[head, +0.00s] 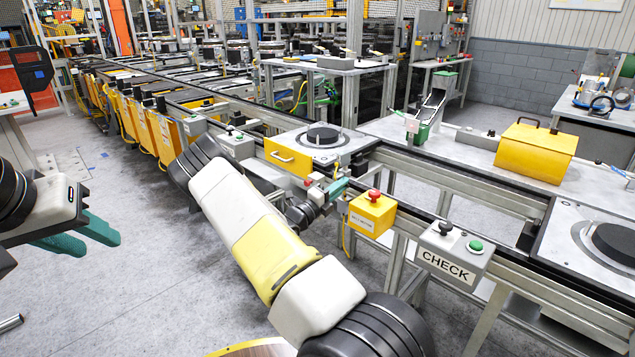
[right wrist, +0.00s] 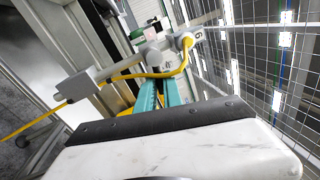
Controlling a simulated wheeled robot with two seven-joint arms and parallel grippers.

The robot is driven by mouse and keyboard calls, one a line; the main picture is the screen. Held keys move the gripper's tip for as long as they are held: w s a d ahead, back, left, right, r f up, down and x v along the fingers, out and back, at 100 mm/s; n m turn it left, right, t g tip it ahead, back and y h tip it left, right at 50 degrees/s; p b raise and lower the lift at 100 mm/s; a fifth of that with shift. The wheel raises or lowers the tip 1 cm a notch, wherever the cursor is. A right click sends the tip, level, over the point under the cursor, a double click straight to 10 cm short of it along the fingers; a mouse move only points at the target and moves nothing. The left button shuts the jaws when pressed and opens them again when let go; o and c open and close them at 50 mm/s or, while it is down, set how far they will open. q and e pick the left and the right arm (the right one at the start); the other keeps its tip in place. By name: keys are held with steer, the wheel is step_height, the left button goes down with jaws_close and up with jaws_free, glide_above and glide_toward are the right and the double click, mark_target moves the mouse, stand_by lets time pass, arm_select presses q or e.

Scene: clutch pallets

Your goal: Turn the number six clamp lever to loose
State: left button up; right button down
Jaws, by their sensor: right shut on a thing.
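In the head view my right gripper (head: 335,189) is at the front edge of the conveyor, beside a small red and white part (head: 310,181). My left gripper (head: 103,243) is open and empty, over the floor at the left.
A yellow cable (right wrist: 130,76) crosses near the fingers. A yellow box with a red button (head: 371,212) and a CHECK box (head: 449,248) stand right of my right gripper. A pallet with a black disc (head: 322,137) lies behind it.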

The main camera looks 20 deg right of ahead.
steer(key=shift+a, duration=0.1)
steer(key=c, duration=1.5)
jaws_free()
steer(key=v, duration=0.7)
steer(key=shift+a+f, duration=0.15)
steer(key=shift+a, duration=0.2)
steer(key=shift+s, duration=0.1)
